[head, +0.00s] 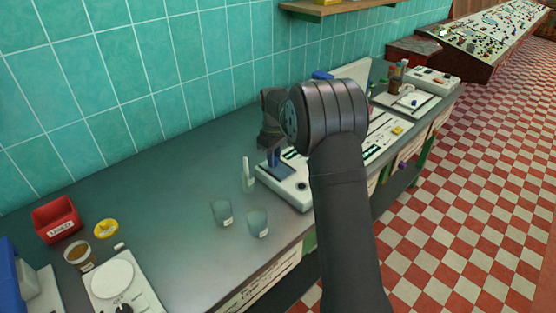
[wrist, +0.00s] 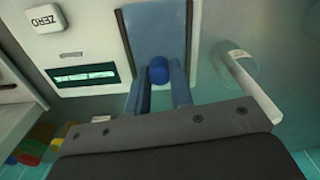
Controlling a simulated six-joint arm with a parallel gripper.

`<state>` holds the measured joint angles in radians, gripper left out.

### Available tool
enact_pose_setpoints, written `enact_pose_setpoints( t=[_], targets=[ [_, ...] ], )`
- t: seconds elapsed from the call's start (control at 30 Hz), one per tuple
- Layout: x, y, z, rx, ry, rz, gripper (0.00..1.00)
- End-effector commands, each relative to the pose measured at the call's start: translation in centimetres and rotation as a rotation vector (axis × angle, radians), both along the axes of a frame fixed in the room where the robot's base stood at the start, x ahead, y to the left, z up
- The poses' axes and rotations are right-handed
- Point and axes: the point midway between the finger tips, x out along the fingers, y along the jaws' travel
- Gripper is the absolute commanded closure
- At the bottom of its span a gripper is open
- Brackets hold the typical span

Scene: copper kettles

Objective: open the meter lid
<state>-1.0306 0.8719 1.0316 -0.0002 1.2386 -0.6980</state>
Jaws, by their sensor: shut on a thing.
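The meter (head: 290,192) is a pale box on the dark counter, below my gripper in the head view. In the wrist view the meter's face (wrist: 85,35) shows a ZERO button and a dark display. Its blue lid (wrist: 155,30) lies beside the display and carries a round blue knob (wrist: 158,70). My gripper (wrist: 160,80) has its two blue-grey fingers on either side of the knob and is shut on it. In the head view my arm and gripper (head: 275,160) hide much of the lid. I cannot tell how far the lid is raised.
Two grey-green cups (head: 257,222) stand in front. More instruments (head: 385,135) stand to the right.

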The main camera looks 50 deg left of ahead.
Motion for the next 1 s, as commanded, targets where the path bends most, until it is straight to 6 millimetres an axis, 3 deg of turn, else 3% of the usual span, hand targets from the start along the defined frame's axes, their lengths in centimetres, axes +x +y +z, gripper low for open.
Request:
enact_pose_setpoints(
  t=[0.17,0.2,0.3,0.67,0.77,1.0],
  targets=[
    [0.1,0.0,0.1,0.001,-0.001,-0.001,1.00],
    [0.1,0.0,0.1,0.001,-0.001,-0.001,0.71],
    [0.0,0.0,0.0,0.001,-0.001,0.000,0.57],
    [0.0,0.0,0.7,0.002,-0.002,0.000,0.57],
    [0.0,0.0,2.1,0.003,-0.002,0.000,0.57],
    [0.1,0.1,7.7,0.006,-0.003,0.000,0.57]
  ],
)
